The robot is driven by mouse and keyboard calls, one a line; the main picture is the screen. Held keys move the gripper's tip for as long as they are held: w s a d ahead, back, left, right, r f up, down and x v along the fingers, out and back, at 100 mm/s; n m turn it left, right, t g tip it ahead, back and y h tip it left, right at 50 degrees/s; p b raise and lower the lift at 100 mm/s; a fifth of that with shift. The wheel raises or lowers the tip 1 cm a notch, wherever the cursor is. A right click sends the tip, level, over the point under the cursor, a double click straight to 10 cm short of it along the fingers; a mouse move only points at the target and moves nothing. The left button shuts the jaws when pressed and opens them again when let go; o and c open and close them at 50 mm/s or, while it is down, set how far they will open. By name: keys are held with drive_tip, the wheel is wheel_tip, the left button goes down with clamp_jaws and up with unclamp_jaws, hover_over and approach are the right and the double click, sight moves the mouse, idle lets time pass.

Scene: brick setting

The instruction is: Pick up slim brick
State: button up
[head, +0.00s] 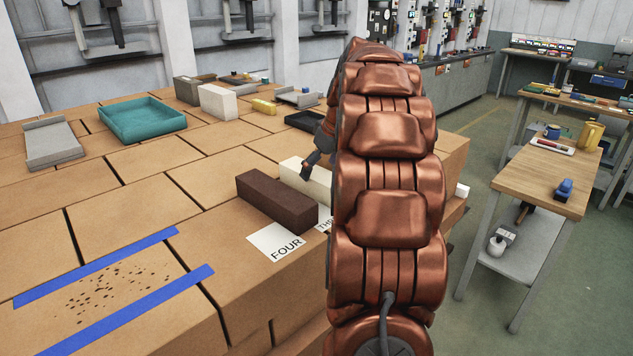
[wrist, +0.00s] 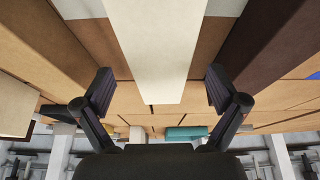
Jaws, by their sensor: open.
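A long, narrow cream brick (head: 304,177) lies on the cardboard boxes, partly hidden behind my arm in the head view. In the wrist view the cream brick (wrist: 158,45) runs down the middle, between my two fingers. My gripper (wrist: 160,88) is open, with one finger on each side of the brick and a visible gap to each. In the head view one dark finger of my gripper (head: 312,165) shows by the cream brick; the rest is hidden by my arm. A wider dark brown brick (head: 276,202) lies to the left, behind the label FOUR (head: 276,242).
In the wrist view the dark brick (wrist: 272,45) flanks the right side and a brown brick (wrist: 42,50) the left. A teal tray (head: 142,121), a grey tray (head: 52,144) and a white block (head: 217,101) stand farther back.

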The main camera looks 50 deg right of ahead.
sight(318, 173)
drive_tip(key=shift+p+x, duration=0.95)
drive_tip(key=shift+x, duration=1.45)
clamp_jaws()
